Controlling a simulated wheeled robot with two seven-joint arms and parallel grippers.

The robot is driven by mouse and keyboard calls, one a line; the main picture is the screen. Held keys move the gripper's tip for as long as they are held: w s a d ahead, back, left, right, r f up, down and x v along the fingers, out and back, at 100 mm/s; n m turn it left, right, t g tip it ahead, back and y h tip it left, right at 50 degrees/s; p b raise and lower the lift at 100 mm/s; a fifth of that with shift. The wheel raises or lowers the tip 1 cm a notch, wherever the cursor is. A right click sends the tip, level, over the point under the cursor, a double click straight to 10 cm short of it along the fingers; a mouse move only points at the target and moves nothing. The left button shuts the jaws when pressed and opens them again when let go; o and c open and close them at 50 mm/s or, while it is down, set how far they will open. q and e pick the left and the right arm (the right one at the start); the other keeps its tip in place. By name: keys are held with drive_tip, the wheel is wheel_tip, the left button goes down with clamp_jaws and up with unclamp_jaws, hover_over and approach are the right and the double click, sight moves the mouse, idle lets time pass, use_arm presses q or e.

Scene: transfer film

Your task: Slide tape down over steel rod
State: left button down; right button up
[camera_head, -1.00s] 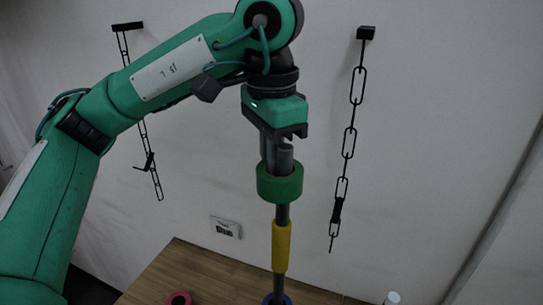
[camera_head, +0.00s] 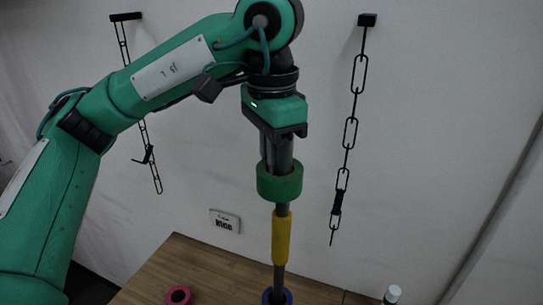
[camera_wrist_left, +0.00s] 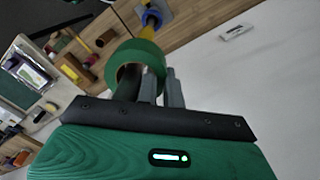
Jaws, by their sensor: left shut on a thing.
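A green tape roll (camera_head: 279,185) hangs under my left gripper (camera_head: 278,164), which is shut on it high above the table. The grey steel rod (camera_head: 281,208) stands upright and comes out directly below the roll, so the roll appears to be around it. The rod's top is hidden by the roll and fingers. A yellow sleeve (camera_head: 281,238) is around the rod a short way below the roll. The rod's foot is in a blue ring (camera_head: 277,297). The left wrist view shows the roll (camera_wrist_left: 112,68) by the fingers (camera_wrist_left: 160,92). My right gripper is not in view.
A pink tape roll (camera_head: 178,296) lies on the wooden table (camera_head: 215,275), left of the rod. A white-capped bottle (camera_head: 392,294) stands at the right. Two chains hang on the wall, one (camera_head: 351,130) right of the rod. Several small items (camera_wrist_left: 65,60) lie at left in the wrist view.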

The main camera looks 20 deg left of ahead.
use_arm(q)
drive_tip(key=shift+r+p, duration=4.2)
drive_tip(key=shift+r, duration=0.7)
drive_tip(key=shift+f+b, duration=3.25)
drive_tip(key=shift+f, duration=1.25)
